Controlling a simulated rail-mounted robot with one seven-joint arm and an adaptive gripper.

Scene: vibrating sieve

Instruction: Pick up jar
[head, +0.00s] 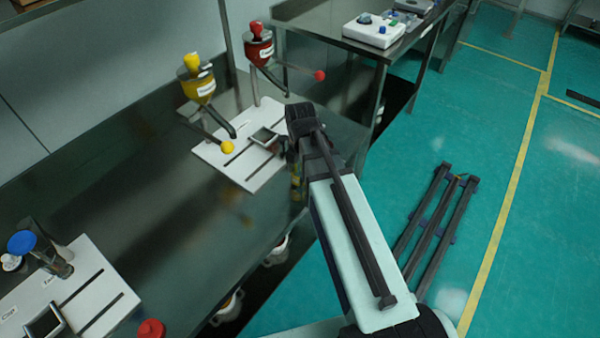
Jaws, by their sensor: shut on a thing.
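My gripper (297,172) hangs at the far end of my arm, over the right edge of the steel table, beside the farther white board. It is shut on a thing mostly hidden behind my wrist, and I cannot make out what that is. My gripper is far from these.
A yellow funnel device (198,84) and a red one (258,50) with ball-ended levers stand by the farther white board (245,180). The nearer board (95,272) is at lower left, with a red knob (150,329) beside it. The steel tabletop (150,195) between the boards is clear.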

